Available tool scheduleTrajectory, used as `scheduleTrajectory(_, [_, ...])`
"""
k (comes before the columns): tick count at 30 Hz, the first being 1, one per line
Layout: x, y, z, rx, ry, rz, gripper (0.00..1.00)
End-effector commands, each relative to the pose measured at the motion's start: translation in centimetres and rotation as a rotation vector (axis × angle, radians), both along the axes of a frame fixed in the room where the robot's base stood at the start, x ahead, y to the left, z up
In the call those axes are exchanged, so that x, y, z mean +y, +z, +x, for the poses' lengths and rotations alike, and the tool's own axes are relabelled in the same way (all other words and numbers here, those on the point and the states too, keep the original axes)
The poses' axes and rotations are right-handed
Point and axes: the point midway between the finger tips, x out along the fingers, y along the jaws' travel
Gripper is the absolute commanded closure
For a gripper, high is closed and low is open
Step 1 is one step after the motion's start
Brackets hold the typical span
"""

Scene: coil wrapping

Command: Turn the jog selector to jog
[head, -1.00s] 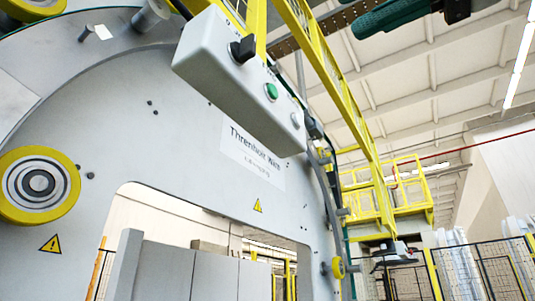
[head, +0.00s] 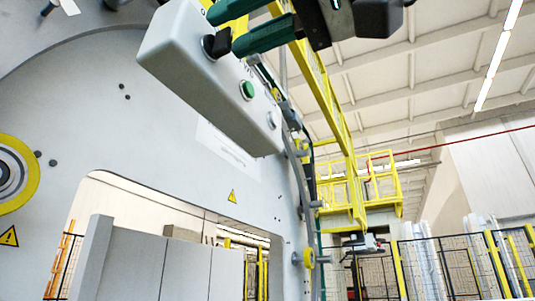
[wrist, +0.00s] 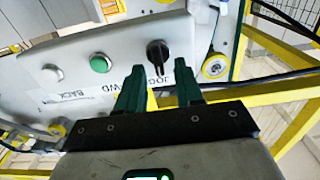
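The grey control box (head: 180,85) hangs at the upper left in the head view. Its black selector knob (head: 215,43) is near the box's upper end, with the green button (head: 247,90) below it. In the wrist view the knob (wrist: 157,52) stands just ahead of my fingertips, roughly centred between them. A label reading JOG (wrist: 155,82) is partly covered by the fingers. My gripper (head: 225,29) has green fingers, spread apart and empty, close to the knob. The wrist view also shows it (wrist: 160,72). I cannot tell whether a finger touches the knob.
A pale button (wrist: 52,73) sits beyond the green one in the wrist view. A yellow frame (head: 320,85) and a hose (head: 300,170) run beside the box. The large grey machine wall (head: 90,125) lies behind it. Yellow guard fencing stands at the lower right.

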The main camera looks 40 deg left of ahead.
Motion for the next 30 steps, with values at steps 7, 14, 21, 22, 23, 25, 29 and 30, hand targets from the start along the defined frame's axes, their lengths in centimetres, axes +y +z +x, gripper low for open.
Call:
scheduleTrajectory(7, [0.18, -0.04, -0.03, 0.0, 0.0, 0.0, 0.64])
scheduleTrajectory(14, [0.16, -0.03, -0.02, 0.0, -0.001, 0.0, 0.82])
scheduleTrajectory(21, [0.15, -0.02, -0.02, 0.0, -0.001, 0.0, 1.0])
scheduleTrajectory(22, [0.15, -0.02, -0.01, 0.0, -0.001, 0.0, 1.0])
scheduleTrajectory(23, [0.15, -0.01, -0.02, 0.0, -0.001, 0.0, 1.0])
scheduleTrajectory(25, [0.14, -0.01, 0.0, 0.0, -0.001, 0.0, 1.0])
scheduleTrajectory(29, [0.15, -0.01, 0.01, 0.002, -0.001, 0.0, 1.0])
scheduleTrajectory(30, [0.15, -0.01, 0.02, 0.005, -0.001, -0.001, 1.0])
